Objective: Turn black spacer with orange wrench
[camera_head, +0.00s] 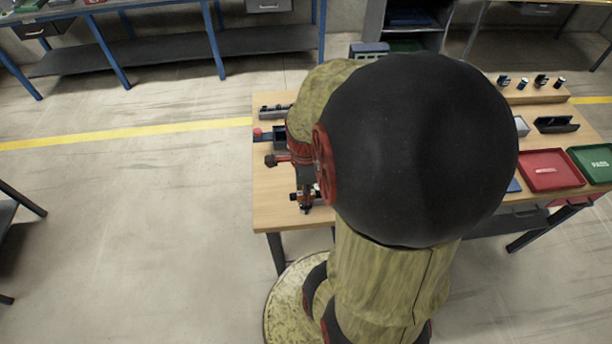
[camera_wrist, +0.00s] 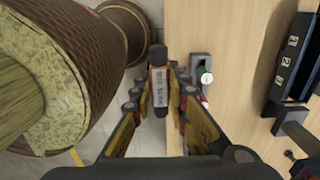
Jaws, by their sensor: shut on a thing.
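I cannot make out the black spacer in either view.
A red tray (camera_head: 550,170) and a green tray (camera_head: 597,163) are at the table's right.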

